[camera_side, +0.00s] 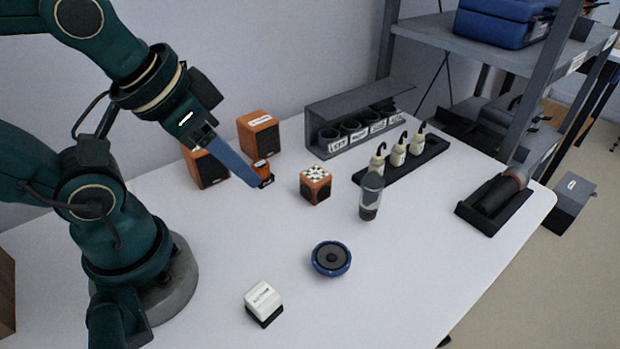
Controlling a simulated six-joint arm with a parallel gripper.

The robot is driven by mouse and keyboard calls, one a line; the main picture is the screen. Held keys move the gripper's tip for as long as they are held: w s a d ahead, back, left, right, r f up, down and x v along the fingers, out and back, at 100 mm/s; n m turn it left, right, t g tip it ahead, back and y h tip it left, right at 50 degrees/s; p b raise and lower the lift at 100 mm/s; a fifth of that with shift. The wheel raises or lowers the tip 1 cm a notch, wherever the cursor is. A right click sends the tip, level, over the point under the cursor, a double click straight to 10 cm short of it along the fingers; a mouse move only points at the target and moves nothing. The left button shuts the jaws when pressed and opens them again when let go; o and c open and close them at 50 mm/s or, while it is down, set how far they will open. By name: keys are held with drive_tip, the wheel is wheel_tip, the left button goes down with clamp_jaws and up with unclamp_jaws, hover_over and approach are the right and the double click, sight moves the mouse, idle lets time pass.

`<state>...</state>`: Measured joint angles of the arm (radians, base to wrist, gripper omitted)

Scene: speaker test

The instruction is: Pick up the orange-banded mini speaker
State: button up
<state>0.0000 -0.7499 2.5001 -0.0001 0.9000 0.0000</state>
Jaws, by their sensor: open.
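A small orange and black block (263,168) with a pale label on top looks like the orange-banded mini speaker. It is at the back left of the white table, in front of two larger wooden speakers. My gripper (258,181) reaches down to it from the upper left. One long blue finger shows, its tip overlapping the block's left and lower side. The other finger is hidden, so I cannot tell whether the block lies between the fingers or whether they touch it. The gripper is open.
Wooden speakers (259,135) stand close behind. An orange-brown cube (315,184) with a patterned top is to the right. A clear bottle (370,197), a blue round speaker (331,258) and a white block (263,301) stand farther out.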

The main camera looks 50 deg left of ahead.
drive_tip(key=o, duration=0.8)
drive_tip(key=shift+c, duration=0.2)
